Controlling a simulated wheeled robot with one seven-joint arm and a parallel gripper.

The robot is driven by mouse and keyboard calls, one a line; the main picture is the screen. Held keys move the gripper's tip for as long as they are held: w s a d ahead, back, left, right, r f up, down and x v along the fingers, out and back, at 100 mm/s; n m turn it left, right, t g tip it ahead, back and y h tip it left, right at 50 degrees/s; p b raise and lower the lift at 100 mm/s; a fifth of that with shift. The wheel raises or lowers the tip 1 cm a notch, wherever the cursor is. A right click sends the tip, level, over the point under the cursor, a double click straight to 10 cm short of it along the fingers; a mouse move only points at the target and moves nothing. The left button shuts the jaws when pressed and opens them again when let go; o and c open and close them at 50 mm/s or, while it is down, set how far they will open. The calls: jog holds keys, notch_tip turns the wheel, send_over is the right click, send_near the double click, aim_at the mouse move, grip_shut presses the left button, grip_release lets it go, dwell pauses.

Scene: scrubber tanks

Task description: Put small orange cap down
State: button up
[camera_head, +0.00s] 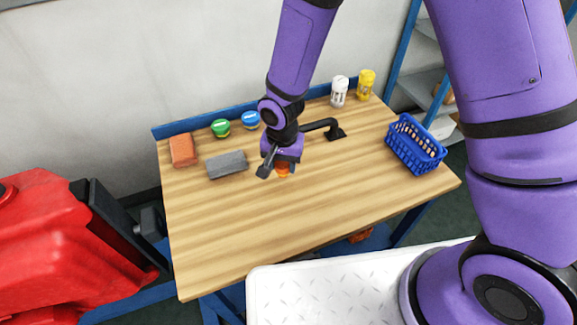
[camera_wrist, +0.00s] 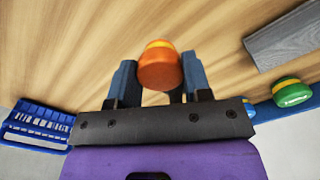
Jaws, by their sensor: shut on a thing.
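The small orange cap (camera_wrist: 160,70) has a yellow band and sits between the two fingers of my gripper (camera_wrist: 158,80) in the wrist view. My gripper is shut on it. In the head view my gripper (camera_head: 278,170) is over the middle of the wooden table (camera_head: 330,210), and the orange cap (camera_head: 282,169) shows just under it, partly hidden by the fingers. I cannot tell whether the cap touches the table top.
A grey block (camera_head: 227,165) and an orange-brown block (camera_head: 183,150) lie left. Green (camera_head: 221,128) and blue (camera_head: 250,119) caps stand behind. White (camera_head: 339,91) and yellow (camera_head: 366,83) shakers, a black handle (camera_head: 325,128) and a blue basket (camera_head: 416,146) are right. The front is clear.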

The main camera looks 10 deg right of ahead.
jog(key=shift+w+d+f, duration=0.1)
jog(key=shift+w+d, duration=0.6)
jog(key=shift+d, duration=0.1)
jog(key=shift+f, duration=1.75)
jog(key=shift+f, duration=0.15)
jog(key=o, duration=1)
jog(key=shift+o, duration=0.2)
notch_tip(320, 180, up, 12)
jog(key=shift+r, duration=0.2)
jog(key=shift+r, duration=0.1)
